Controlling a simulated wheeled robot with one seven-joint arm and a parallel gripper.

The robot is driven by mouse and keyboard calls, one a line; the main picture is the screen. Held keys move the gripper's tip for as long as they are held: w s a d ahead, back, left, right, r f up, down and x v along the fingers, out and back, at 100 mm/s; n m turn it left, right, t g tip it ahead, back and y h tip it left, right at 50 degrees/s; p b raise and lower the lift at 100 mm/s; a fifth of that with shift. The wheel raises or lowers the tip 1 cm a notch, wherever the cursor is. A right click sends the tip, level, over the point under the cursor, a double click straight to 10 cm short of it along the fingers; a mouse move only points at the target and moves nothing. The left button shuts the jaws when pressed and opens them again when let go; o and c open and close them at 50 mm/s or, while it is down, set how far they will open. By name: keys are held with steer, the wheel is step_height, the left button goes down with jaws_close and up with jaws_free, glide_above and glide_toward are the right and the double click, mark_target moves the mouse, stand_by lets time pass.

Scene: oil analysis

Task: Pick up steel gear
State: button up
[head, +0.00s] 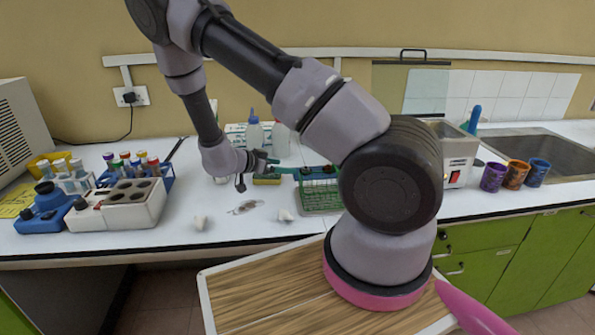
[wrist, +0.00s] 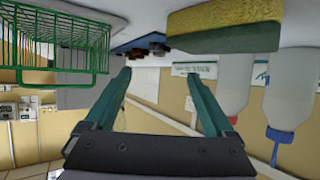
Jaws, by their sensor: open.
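I cannot make out a clear steel gear in either view. A small grey, shiny, flat thing (head: 245,207) lies on the white counter near its front edge in the head view; it is too small to tell whether it is the gear. My gripper (head: 297,171) is over the counter, behind and to the right of that thing and close to the green wire basket (head: 320,200). In the wrist view my gripper (wrist: 160,78) has its two teal fingers apart, with nothing between them.
A yellow sponge (wrist: 230,30) and bottles (wrist: 290,95) stand near the gripper. Two small white pieces (head: 200,222) (head: 286,215) flank the grey thing. Tube racks (head: 75,182) and a white block with holes (head: 130,205) are at left. Cups (head: 516,175) and a sink (head: 535,150) are at right.

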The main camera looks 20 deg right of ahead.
mark_target(304, 168)
steer(key=x, duration=0.5)
steer(key=shift+d, duration=0.1)
steer(key=x, duration=0.5)
steer(key=shift+d, duration=0.25)
steer(key=shift+r, duration=0.1)
jaws_close()
